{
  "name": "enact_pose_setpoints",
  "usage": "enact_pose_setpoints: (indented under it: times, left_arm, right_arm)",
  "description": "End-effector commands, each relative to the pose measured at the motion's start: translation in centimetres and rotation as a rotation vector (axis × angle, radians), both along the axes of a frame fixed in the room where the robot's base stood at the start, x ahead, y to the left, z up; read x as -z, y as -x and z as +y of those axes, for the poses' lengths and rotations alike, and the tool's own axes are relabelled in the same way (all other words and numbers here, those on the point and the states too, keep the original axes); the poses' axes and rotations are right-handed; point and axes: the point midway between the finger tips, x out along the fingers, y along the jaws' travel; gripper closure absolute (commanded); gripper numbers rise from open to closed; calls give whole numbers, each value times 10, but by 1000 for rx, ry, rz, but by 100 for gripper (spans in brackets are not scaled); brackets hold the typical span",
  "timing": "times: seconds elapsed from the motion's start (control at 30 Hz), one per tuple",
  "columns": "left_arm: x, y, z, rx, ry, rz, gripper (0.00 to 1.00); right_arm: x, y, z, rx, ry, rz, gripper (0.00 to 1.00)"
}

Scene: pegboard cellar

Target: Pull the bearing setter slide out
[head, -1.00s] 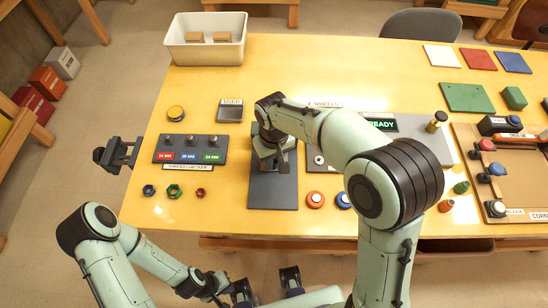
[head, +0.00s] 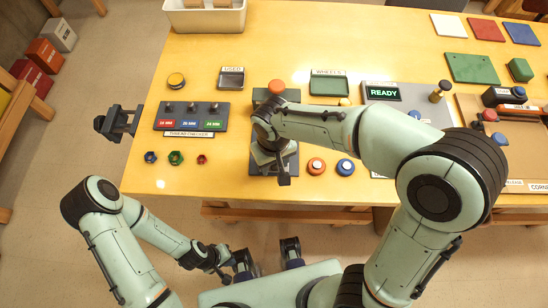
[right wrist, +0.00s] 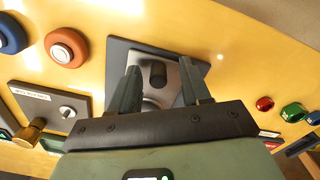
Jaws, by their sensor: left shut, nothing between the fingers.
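The bearing setter (right wrist: 117,52) is a dark flat board near the table's front edge. A round orange part (head: 276,87) sits at its far end. In the right wrist view a grey metal slide plate (right wrist: 174,92) lies on the board, with an upright black knob (right wrist: 157,73) on it. My right gripper (right wrist: 161,88) is over the plate, its two fingers apart on either side of the knob, with gaps visible. In the head view this gripper (head: 278,172) covers the board's near half. My left gripper (head: 222,268) is low in front of the table, shut and empty.
The thread checker (head: 190,117) and several coloured nuts (head: 176,158) lie left of the setter. A panel reads READY (head: 384,93). A dark clamp-like fixture (head: 118,122) is at the left table edge.

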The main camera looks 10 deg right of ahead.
Motion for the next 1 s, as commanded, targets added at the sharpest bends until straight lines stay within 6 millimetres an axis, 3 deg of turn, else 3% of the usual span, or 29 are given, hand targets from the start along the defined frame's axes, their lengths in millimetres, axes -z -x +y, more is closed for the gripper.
enact_pose_setpoints:
  times: [0.37,0.8,1.0]
  left_arm:
    - [-2,-1,0,0,0,0,100]
    - [-19,-7,0,0,0,-9,100]
    - [-23,-9,0,0,-1,-11,100]
  right_arm:
    - [-10,-2,0,2,-3,-6,54]
    - [-102,-2,1,1,-3,-7,54]
    - [-128,-1,1,1,-1,-5,54]
